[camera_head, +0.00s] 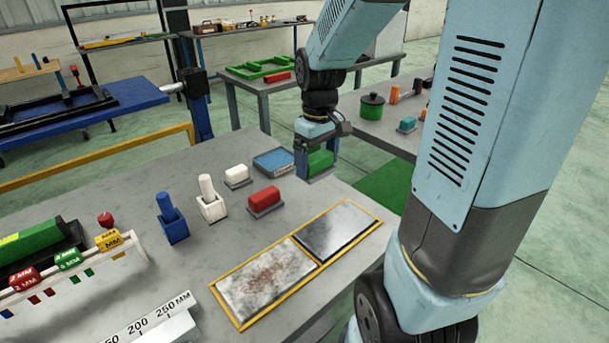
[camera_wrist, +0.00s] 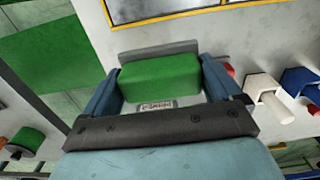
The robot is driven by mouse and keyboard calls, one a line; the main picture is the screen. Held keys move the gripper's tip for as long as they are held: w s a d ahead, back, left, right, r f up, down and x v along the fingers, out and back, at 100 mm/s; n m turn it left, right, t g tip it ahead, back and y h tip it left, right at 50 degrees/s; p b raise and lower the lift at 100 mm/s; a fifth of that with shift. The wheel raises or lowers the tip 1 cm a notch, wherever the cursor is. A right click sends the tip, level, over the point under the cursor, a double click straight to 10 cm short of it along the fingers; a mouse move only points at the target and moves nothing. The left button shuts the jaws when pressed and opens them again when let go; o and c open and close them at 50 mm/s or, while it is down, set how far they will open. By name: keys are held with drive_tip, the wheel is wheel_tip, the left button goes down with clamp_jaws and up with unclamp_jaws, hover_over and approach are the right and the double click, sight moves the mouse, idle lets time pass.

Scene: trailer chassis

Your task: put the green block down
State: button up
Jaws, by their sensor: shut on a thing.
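The green block (camera_head: 320,160) is between the fingers of my gripper (camera_head: 319,166), at the far right edge of the grey workbench. In the wrist view the green block (camera_wrist: 160,79) lies crosswise, with a blue-grey finger of my gripper (camera_wrist: 162,84) at each end. A grey ledge (camera_wrist: 150,54) shows along the block's far side, and a small lettered label (camera_wrist: 157,104) shows on its near side. The block is low, close to the bench top. I cannot tell whether its underside touches anything.
A red block (camera_head: 264,197) and a white block (camera_head: 237,174) sit in grey holders nearby. A blue tray (camera_head: 273,161) is just left of my gripper. A yellow-framed pair of plates (camera_head: 338,231) lies in front. White (camera_head: 212,204) and blue (camera_head: 172,224) holders stand left.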

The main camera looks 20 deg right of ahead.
drive_tip(key=w+f, duration=0.2)
drive_tip(key=w, duration=0.1)
drive_tip(key=w+f, duration=0.6)
drive_tip(key=w, duration=0.1)
drive_tip(key=shift+d, duration=0.25)
wheel_tip(320, 180, down, 3)
drive_tip(key=shift+w+f, duration=0.1)
drive_tip(key=shift+f, duration=0.1)
drive_tip(key=o, duration=0.9)
